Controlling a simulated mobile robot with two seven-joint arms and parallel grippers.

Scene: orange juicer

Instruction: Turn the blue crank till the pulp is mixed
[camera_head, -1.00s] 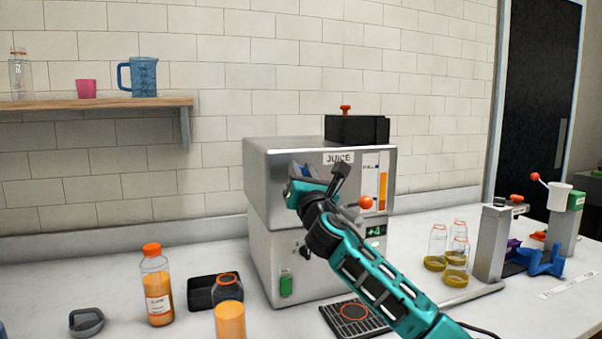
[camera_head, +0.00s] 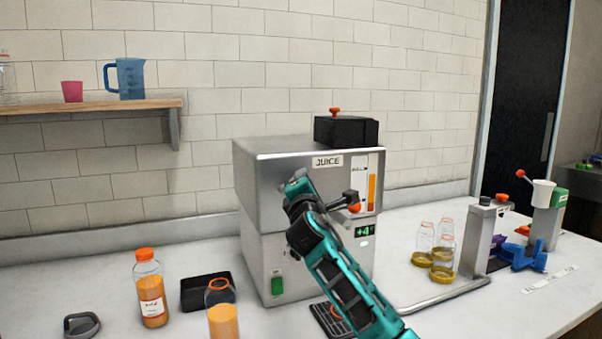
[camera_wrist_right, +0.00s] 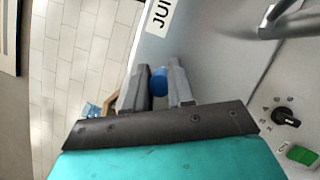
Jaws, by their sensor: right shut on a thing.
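The juicer (camera_head: 250,230) is a steel box marked JUICE, with a level gauge (camera_head: 372,190) filled orange and a green "+4" display (camera_head: 364,232). My right gripper (camera_head: 298,180) is at its front face, left of the gauge. In the right wrist view the gripper (camera_wrist_right: 158,88) is shut on the round blue crank handle (camera_wrist_right: 158,76), which sits between its two fingers. In the head view my gripper and wrist hide most of the crank. The pulp is not visible. My left gripper is not in view.
Clear jars (camera_head: 444,255) and a grey press stand (camera_head: 482,240) are at right. A black hopper with a red knob (camera_head: 346,131) tops the juicer. A shelf (camera_head: 90,106) hangs at upper left.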

